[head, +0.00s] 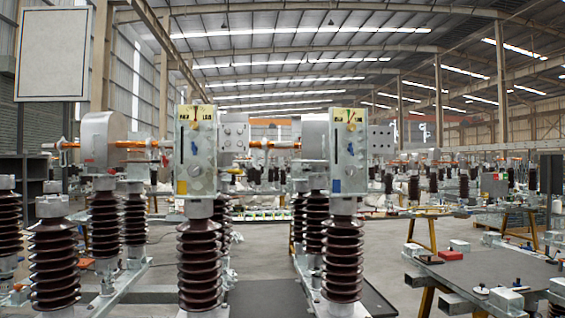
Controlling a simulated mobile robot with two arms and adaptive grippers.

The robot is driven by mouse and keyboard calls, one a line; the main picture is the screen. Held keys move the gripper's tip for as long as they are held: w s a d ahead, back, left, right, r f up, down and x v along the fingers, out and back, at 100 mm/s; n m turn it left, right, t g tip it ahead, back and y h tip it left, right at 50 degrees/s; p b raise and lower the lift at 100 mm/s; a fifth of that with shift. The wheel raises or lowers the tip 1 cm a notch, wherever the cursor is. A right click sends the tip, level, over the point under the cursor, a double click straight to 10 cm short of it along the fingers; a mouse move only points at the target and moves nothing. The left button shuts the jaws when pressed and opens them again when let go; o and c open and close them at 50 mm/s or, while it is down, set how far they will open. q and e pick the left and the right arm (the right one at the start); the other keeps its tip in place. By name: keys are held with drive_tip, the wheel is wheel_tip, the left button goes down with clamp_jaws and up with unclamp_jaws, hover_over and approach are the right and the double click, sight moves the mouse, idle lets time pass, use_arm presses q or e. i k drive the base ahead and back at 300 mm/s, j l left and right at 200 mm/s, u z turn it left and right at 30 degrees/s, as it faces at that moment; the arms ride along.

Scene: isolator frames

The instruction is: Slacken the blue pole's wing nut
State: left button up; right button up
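Two pale metal mechanism boxes stand on brown ribbed insulators in the middle of the head view. The right box (343,150) has a yellow dial label at its top and a small blue patch (336,186) near its bottom. The left box (196,150) has a similar yellow label, with small coloured marks on its face. I cannot make out a wing nut on either pole at this size. Neither of my grippers is in view.
Brown ribbed insulators (54,265) stand on metal frames at the left. A grey worktable (490,272) with small parts and a red block (450,255) is at the right. Bare floor (375,255) lies between the right pole and this table.

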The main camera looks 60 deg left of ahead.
sight(351, 149)
drive_tip(key=i+u, duration=0.1)
drive_tip(key=u, duration=2.25)
drive_tip(key=i+l+u, duration=0.4)
drive_tip(key=l, duration=0.2)
drive_tip(key=l+u, duration=0.25)
drive_tip(key=i+l+u, duration=0.2)
drive_tip(key=l, duration=0.2)
drive_tip(key=l+u, duration=0.2)
drive_tip(key=l, duration=0.15)
